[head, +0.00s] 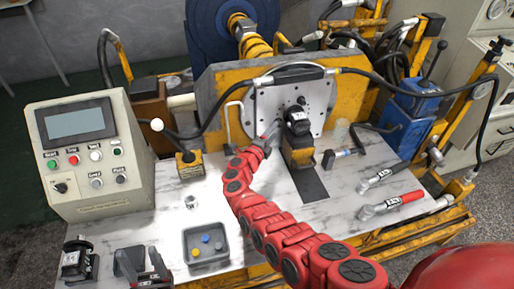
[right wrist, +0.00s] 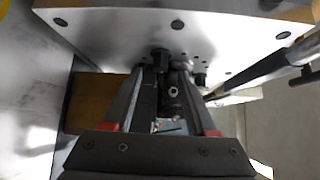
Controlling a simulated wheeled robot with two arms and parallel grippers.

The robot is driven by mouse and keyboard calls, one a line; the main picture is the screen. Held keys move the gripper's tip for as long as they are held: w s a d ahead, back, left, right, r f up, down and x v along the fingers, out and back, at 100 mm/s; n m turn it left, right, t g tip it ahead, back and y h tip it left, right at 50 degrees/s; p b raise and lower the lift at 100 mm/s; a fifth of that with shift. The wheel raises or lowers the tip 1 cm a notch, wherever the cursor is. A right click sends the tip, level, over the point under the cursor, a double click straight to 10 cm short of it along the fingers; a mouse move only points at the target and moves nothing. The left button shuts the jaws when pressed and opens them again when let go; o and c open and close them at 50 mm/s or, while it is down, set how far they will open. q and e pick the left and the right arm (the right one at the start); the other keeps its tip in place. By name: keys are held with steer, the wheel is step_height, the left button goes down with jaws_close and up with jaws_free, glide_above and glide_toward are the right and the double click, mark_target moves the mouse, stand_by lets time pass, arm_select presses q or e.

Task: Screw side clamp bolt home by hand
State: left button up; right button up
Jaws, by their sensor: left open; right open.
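The black hydraulic motor (head: 297,118) sits against the silver mounting plate (head: 262,112), above a yellow block. My right gripper (head: 271,134) is at the left side of the motor, close to the plate. In the right wrist view its open fingers (right wrist: 172,98) stand on either side of a small hex-ended part (right wrist: 173,91), which looks like the side clamp bolt. I cannot tell whether the fingers touch it, or how deep it sits. In the head view the bolt is hidden or too small to make out.
A control box (head: 90,155) stands at the left. A grey tray (head: 207,258) with small coloured parts and another black motor (head: 77,262) are in front. Two torque wrenches (head: 390,203) lie at the right.

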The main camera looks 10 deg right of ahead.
steer(key=v, duration=1.3)
steer(key=shift+s, duration=0.15)
